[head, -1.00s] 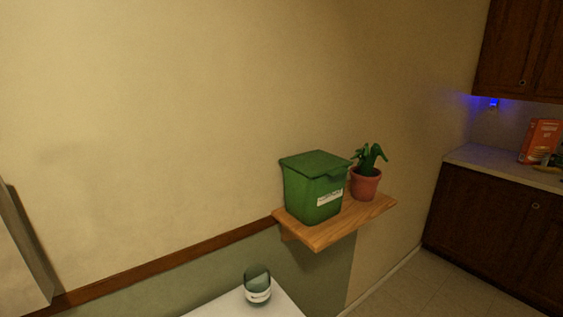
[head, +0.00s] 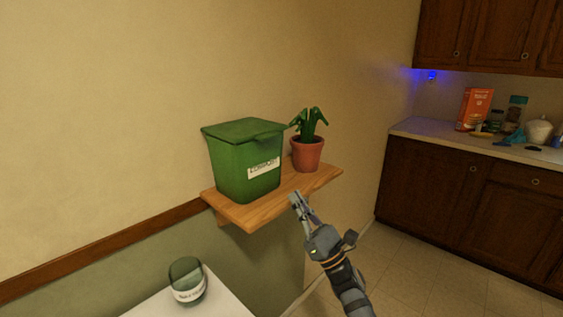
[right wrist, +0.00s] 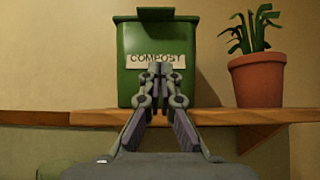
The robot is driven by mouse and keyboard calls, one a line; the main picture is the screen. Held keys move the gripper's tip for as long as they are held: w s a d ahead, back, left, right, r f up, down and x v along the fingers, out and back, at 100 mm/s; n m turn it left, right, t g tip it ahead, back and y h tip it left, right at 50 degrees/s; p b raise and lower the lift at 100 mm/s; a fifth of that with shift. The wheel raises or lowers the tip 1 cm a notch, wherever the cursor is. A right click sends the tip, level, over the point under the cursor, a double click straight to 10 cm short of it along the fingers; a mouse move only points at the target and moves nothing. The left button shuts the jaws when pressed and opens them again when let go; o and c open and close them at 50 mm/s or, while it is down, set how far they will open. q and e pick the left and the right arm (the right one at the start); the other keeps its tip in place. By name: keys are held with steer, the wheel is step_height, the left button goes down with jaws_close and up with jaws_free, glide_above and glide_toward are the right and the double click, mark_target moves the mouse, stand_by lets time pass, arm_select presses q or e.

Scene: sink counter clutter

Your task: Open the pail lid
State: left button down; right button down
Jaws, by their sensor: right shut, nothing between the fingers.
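The green compost pail (head: 238,168) stands upright on a wooden wall shelf, with a white label on its front. Its green lid (head: 243,130) lies closed on top, with a lip sticking out at the front. In the right wrist view the pail (right wrist: 185,88) is straight ahead, and the lid's lip (right wrist: 168,14) shows at the top edge. My right gripper (head: 295,198) is shut and empty, in front of the shelf's front edge and lower than the lid. In the right wrist view its fingertips (right wrist: 157,68) overlap the pail's label. My left gripper is not in view.
A potted plant (head: 307,153) stands on the shelf (head: 262,209) right of the pail, close to it. A jar (head: 187,282) stands on a white surface (head: 150,308) at lower left. A counter (head: 440,133) with several items is at the far right. The wall above the pail is clear.

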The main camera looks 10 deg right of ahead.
steer(key=p+x, duration=0.1)
steer(key=x, duration=0.2)
steer(key=p+x, duration=0.2)
steer(key=x, duration=0.1)
steer(key=p+x, duration=0.1)
steer(key=x, duration=0.3)
steer(key=shift+s+r+p, duration=0.25)
steer(key=shift+r+p, duration=0.05)
steer(key=shift+r, duration=0.05)
step_height(320, 180, up, 4)
steer(key=shift+w+a+f+p, duration=0.1)
steer(key=shift+f+p, duration=0.05)
steer(key=shift+p, duration=1.05)
